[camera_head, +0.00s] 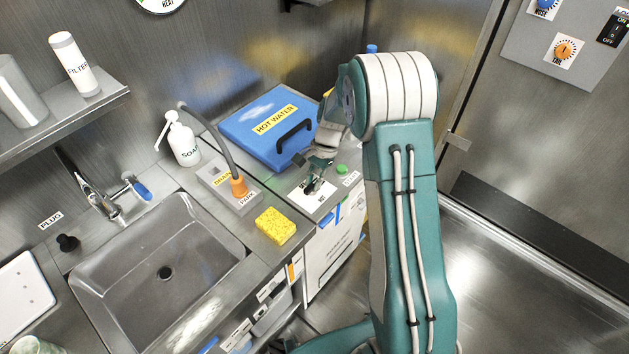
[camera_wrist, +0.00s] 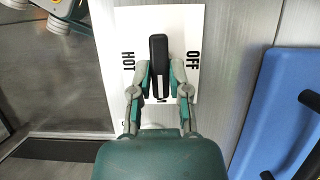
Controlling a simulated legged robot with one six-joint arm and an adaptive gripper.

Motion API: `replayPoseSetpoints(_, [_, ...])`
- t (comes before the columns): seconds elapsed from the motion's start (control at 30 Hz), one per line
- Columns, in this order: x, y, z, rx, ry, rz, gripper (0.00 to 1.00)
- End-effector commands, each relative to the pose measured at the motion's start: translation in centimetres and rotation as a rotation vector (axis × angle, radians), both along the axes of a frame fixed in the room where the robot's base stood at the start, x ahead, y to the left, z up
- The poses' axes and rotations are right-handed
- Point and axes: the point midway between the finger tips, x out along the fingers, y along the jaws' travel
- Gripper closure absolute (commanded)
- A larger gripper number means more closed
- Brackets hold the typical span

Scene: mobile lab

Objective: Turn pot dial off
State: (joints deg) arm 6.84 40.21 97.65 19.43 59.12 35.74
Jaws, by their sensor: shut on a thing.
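The pot dial is a black knob (camera_wrist: 158,62) on a white label plate (camera_wrist: 183,20) in the wrist view. Its long axis runs nearly straight up and down in that view, between the words HOT on the left and OFF on the right. My gripper (camera_wrist: 158,80) is shut on the dial, with a finger on each side of it. In the head view my gripper (camera_head: 314,180) reaches down onto the white label plate (camera_head: 322,200) in front of the blue HOT WATER lid (camera_head: 262,118). The dial is largely hidden there.
A green button (camera_head: 342,169) sits right of the dial. The soap bottle (camera_head: 184,147), the drain box with an orange-ended hose (camera_head: 238,186), the yellow sponge (camera_head: 275,226) and the sink (camera_head: 130,285) are to the left. Open floor lies at the right.

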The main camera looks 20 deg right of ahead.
Motion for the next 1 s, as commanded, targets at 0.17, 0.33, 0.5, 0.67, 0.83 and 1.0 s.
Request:
replayPoseSetpoints(0.17, [0.41, 0.23, 0.10, 0.000, -0.009, 0.169, 1.00])
replayPoseSetpoints(0.33, [0.48, 0.35, 0.12, 0.000, -0.010, 0.330, 1.00])
replayPoseSetpoints(0.5, [0.50, 0.42, 0.10, 0.000, -0.010, 0.491, 1.00])
replayPoseSetpoints(0.67, [0.50, 0.51, 0.09, 0.000, -0.009, 0.644, 1.00])
replayPoseSetpoints(0.83, [0.53, 0.62, 0.12, -0.001, -0.010, 0.807, 1.00])
replayPoseSetpoints(1.0, [0.51, 0.71, 0.14, -0.002, -0.011, 0.967, 1.00])
